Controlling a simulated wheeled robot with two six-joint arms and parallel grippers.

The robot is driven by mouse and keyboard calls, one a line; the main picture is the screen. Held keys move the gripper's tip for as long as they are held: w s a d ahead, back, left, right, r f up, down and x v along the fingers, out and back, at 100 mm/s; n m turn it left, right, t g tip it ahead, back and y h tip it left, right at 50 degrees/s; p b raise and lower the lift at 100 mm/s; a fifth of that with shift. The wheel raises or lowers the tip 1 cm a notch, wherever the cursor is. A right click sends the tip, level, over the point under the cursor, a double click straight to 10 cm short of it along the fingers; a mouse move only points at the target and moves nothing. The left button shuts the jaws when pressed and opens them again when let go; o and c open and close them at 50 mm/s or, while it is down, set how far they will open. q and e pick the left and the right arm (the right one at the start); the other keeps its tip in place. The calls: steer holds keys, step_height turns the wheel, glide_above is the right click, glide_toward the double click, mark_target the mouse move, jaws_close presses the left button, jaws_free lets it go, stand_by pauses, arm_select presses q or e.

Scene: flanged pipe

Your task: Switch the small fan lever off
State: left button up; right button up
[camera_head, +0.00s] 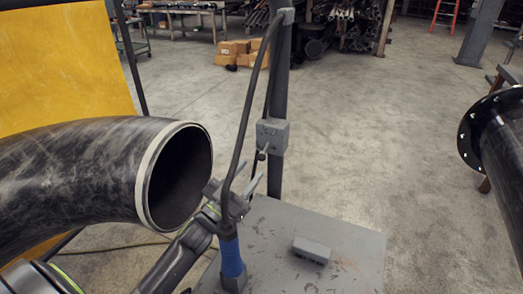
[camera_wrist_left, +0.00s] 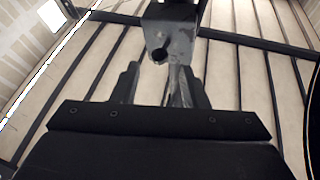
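A small grey switch box (camera_head: 272,135) is fixed to the dark upright post. Its short lever (camera_head: 263,153) sticks out at the lower front and points down toward me. My left gripper (camera_head: 236,188) is below and slightly left of the box, behind a dark hose that partly hides it. In the left wrist view the box (camera_wrist_left: 170,22) is ahead, with the lever's dark round end (camera_wrist_left: 160,55) facing the camera. The left gripper's fingers (camera_wrist_left: 158,85) are apart, with the lever end just beyond the gap. I cannot tell any contact. My right gripper is not in view.
A blue-handled tool (camera_head: 232,262) with the hose stands on the grey table (camera_head: 345,235), near a small grey block (camera_head: 311,250). A large dark pipe (camera_head: 80,175) is at left, close to my left arm. A flanged pipe (camera_head: 500,135) is at right. Floor between is clear.

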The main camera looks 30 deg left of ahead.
mark_target(262, 156)
arm_select(q)
steer(key=p+x, duration=0.1)
steer(key=x, duration=0.4)
steer(key=shift+p, duration=0.3)
steer(key=shift+w+d+r, duration=0.15)
steer(key=shift+w+r, duration=0.05)
steer(key=shift+w, duration=0.35)
jaws_close()
steer(key=f+b, duration=0.1)
steer(key=b, duration=0.3)
steer(key=shift+w+t+h, duration=0.1)
steer(key=shift+t+h, duration=0.2)
steer(key=shift+t, duration=0.1)
steer(key=shift+r+b, duration=0.2)
steer(key=shift+b, duration=0.5)
jaws_free()
